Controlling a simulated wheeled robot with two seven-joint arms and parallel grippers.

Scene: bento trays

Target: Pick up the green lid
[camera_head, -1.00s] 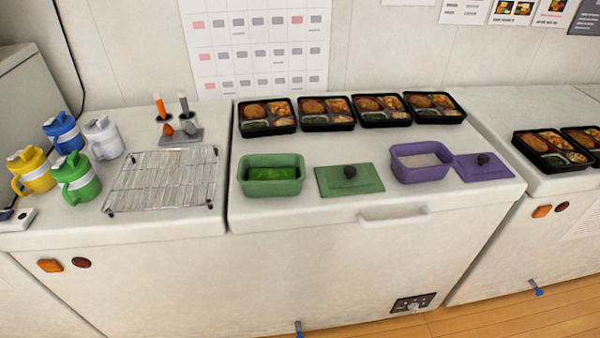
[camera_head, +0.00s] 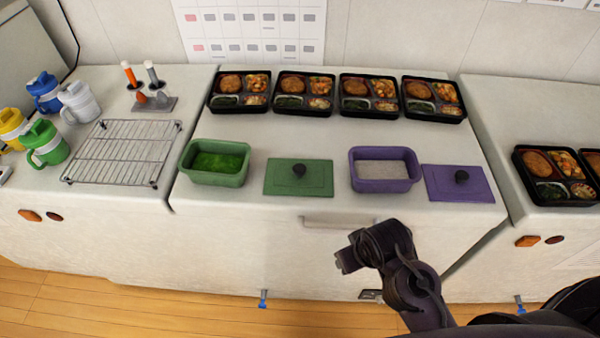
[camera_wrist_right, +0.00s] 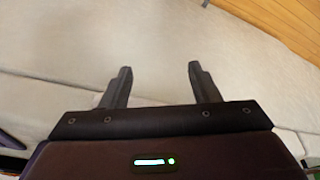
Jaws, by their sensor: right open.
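The green lid (camera_head: 298,177) lies flat on the white freezer top, a dark round knob at its middle. The open green container (camera_head: 215,163) with green contents stands to its left. The purple container (camera_head: 384,169) with pale contents stands to its right. My right gripper (camera_head: 346,257) is in front of the freezer, below and to the right of the green lid, apart from it. In the right wrist view its two fingers (camera_wrist_right: 158,82) are spread and empty, with only pale surface beyond them. My left gripper is not in view.
A purple lid (camera_head: 459,184) lies right of the purple container. Several filled bento trays (camera_head: 306,95) stand in a row behind. A wire rack (camera_head: 124,153) and several jugs (camera_head: 43,143) are at the left. A freezer handle (camera_head: 330,222) sticks out at the front edge.

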